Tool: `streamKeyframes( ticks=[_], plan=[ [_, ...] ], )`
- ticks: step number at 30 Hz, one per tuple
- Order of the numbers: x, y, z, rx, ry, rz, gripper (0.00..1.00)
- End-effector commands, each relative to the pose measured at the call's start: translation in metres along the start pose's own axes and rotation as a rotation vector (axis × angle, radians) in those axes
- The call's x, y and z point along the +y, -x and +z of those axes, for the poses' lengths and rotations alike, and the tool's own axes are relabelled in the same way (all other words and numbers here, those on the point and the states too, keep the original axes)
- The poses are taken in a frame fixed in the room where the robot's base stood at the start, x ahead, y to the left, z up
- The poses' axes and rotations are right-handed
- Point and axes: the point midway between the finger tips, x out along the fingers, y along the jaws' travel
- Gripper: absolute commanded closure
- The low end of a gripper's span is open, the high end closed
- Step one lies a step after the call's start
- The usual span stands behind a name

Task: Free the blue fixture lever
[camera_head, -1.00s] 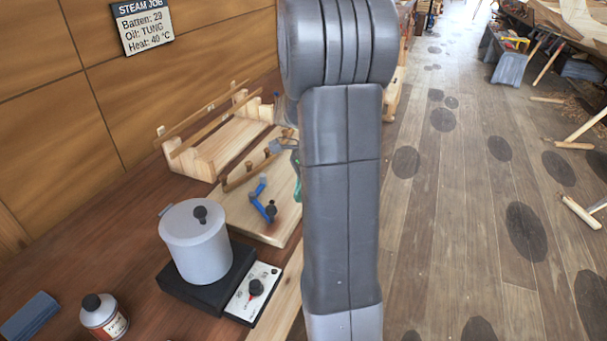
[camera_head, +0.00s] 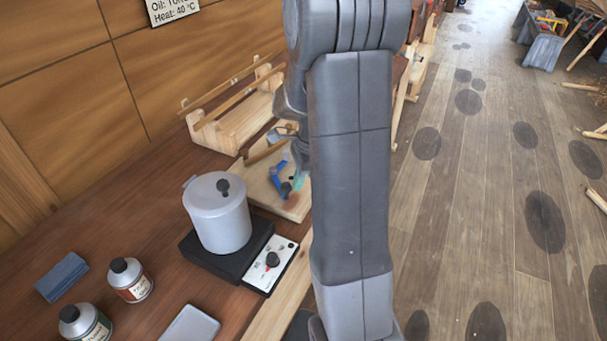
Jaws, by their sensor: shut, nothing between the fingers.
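The blue fixture lever (camera_head: 278,178) is on a pale wooden board on the bench, left of my upright arm. A dark knob (camera_head: 286,189) sits by its lower end. A small teal-green part shows just right of the lever, beside my arm; I cannot tell what it belongs to. My gripper (camera_head: 284,132) shows only in part, as grey pieces above the lever and beside my arm. It is shut and empty, and appears apart from the lever. My arm hides the right side of the board.
A lidded grey pot (camera_head: 217,222) stands on a black hotplate with a control dial (camera_head: 272,259), close in front of the board. A wooden batten rack (camera_head: 232,122) stands behind.

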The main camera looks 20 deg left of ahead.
Motion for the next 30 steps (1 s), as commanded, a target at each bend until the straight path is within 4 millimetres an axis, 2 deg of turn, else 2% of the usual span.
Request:
streamKeyframes(
  ticks=[11, 17, 19, 24, 30],
  plan=[
    [0.001, 0.001, -0.001, -0.001, -0.001, -0.001, 1.00],
    [0.005, 0.014, -0.022, 0.000, -0.003, -0.001, 1.00],
    [0.008, 0.021, -0.032, 0.000, -0.001, -0.003, 1.00],
    [0.007, 0.061, -0.029, 0.000, 0.003, -0.008, 1.00],
    [0.009, 0.097, -0.029, 0.000, 0.003, -0.005, 1.00]
  ],
)
